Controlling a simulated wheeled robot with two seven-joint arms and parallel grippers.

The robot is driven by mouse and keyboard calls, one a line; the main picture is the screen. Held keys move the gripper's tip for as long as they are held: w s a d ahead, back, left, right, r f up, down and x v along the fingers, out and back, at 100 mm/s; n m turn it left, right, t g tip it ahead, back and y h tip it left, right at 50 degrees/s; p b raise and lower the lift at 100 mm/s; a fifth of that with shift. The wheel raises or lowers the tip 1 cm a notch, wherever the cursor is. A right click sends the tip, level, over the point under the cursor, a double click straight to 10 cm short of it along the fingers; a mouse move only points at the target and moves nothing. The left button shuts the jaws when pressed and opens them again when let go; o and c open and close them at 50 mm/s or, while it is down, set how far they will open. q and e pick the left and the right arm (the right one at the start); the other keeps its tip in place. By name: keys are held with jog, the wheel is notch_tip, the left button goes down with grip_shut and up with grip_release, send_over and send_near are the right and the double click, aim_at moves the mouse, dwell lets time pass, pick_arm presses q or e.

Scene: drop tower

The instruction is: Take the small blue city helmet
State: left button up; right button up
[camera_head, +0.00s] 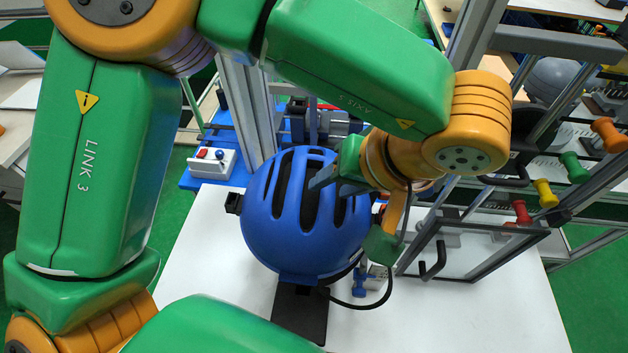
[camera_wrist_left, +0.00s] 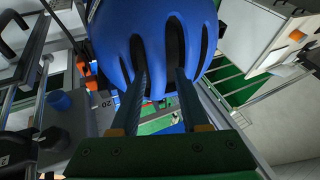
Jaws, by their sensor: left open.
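The blue helmet (camera_head: 290,235) with long dark vents is in the middle of the camera_head view, above a white table. A dark plate (camera_head: 300,312) shows below it. The helmet also fills the top of the wrist view (camera_wrist_left: 112,45). My left gripper (camera_head: 322,181) is at the helmet's right side, with a grey finger in front of the vented shell. In the wrist view its two fingers (camera_wrist_left: 162,75) are apart, with their tips overlapping the helmet's lower edge and vents. I cannot tell whether they touch it. My right gripper is out of view.
A metal post (camera_head: 250,115) stands behind the helmet. A clear framed door (camera_head: 465,250) with a black handle stands to the right. A white box with red and blue knobs (camera_head: 212,162) is at the left. The white table (camera_head: 440,320) is bare at the front right.

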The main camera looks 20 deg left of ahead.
pick_arm(q)
jog(key=shift+w+a+f, duration=0.2)
jog(key=shift+w+f, duration=0.05)
jog(key=shift+f, duration=0.1)
jog(key=shift+w+f, duration=0.1)
jog(key=shift+w, duration=0.2)
jog(key=shift+c, duration=0.2)
jog(key=shift+s, duration=0.2)
grip_shut()
jog(key=shift+w, duration=0.1)
dwell(0.4)
